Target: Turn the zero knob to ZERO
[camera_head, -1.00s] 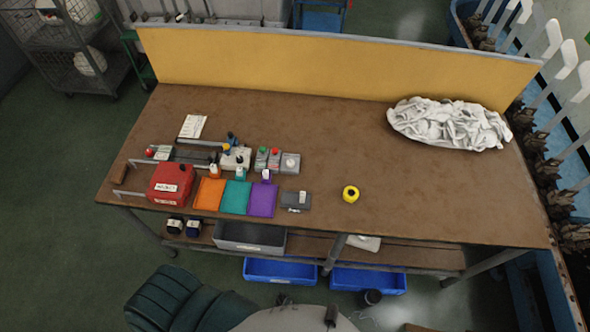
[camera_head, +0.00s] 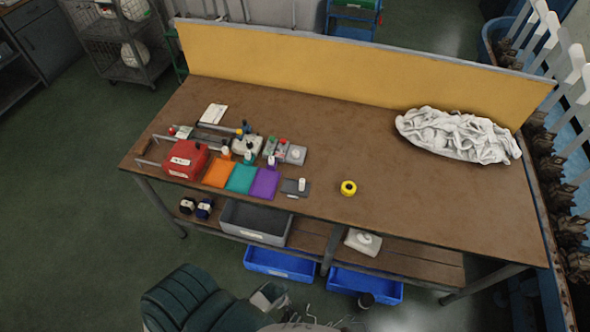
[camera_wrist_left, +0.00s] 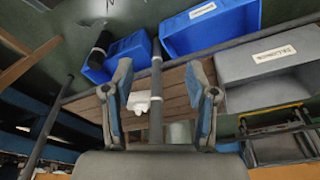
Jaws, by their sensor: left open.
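Small grey boxes stand in a row on the left half of the brown workbench (camera_head: 400,210). One grey box (camera_head: 296,155) has a pale round part on top. Another low grey box (camera_head: 295,187) at the front edge carries a small white piece. The zero knob and its markings are too small to tell for sure in the head view. My left gripper (camera_wrist_left: 160,72) is open and empty in the left wrist view, its two fingers apart. That view shows the bins and lower shelf, not the small boxes. My right gripper is not in view.
A red box (camera_head: 184,160), orange (camera_head: 220,172), teal (camera_head: 242,178) and purple (camera_head: 264,183) pieces, and a yellow ring (camera_head: 348,188) are on the bench. White cloth (camera_head: 458,136) lies at the right. A grey bin (camera_head: 256,223) and blue bins (camera_head: 279,263) are below. The bench middle is clear.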

